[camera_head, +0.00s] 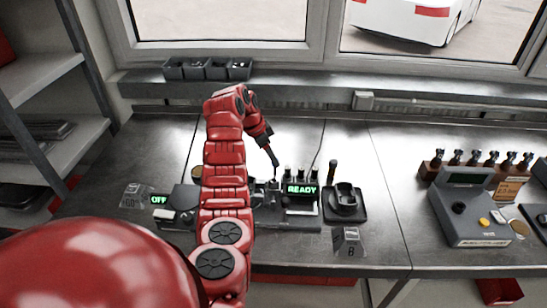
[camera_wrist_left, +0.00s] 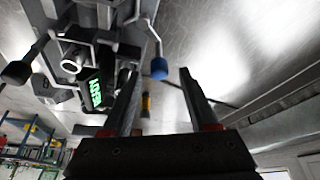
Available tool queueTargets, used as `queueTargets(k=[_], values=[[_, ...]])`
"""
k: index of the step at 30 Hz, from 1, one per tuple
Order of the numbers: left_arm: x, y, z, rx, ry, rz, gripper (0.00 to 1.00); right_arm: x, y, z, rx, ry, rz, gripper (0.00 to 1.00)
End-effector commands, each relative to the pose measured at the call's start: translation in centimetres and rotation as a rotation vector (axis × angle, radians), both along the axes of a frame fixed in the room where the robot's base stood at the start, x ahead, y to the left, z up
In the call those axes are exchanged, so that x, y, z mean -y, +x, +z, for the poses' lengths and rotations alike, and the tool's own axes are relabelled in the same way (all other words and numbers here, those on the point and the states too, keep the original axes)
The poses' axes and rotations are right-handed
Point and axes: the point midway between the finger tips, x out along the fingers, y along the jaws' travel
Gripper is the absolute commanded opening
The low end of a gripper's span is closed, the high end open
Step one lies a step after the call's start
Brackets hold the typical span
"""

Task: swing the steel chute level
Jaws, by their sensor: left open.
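I cannot single out the steel chute with certainty. In the head view my left arm covers part of the grey bench device (camera_head: 288,221), and its small parts are hard to tell apart. My left gripper (camera_head: 273,163) points down just left of and behind the green READY display (camera_head: 302,189). In the left wrist view my left gripper (camera_wrist_left: 160,98) is open, with nothing between its fingers. Beyond it are grey metal arms of the device, a blue knob (camera_wrist_left: 159,68), a black knob (camera_wrist_left: 16,73) and a pale tube end (camera_wrist_left: 71,65). My right gripper is not in view.
A dark cup-like stand (camera_head: 344,202) is right of the display. A control box (camera_head: 470,213) and a rack (camera_head: 474,172) with several metal parts stand far right. Small bins (camera_head: 208,68) sit on the sill. The steel bench (camera_head: 385,150) is clear between stand and rack.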

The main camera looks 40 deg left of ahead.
Motion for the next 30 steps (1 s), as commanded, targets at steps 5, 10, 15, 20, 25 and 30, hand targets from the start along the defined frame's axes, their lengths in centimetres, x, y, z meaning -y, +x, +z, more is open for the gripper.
queueTargets(k=[5, 10, 15, 20, 25, 30], values=[[0.5, 0.4, -1.4, -0.004, -0.003, -0.002, 0.6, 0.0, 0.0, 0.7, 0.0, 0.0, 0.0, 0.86], [0.5, 0.5, -1.7, -0.002, -0.001, -0.002, 0.6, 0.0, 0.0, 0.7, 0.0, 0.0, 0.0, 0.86], [0.4, 0.5, -1.7, -0.001, 0.0, -0.001, 0.55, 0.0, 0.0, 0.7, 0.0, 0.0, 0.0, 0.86], [0.4, 0.5, -1.7, -0.001, 0.0, -0.001, 0.26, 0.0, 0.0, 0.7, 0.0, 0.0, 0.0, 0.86], [0.4, 0.5, -1.7, -0.002, 0.0, -0.002, 0.0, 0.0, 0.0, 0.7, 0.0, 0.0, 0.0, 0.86], [0.4, 0.5, -1.7, -0.003, 0.0, -0.001, 0.0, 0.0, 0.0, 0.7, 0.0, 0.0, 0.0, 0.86]])
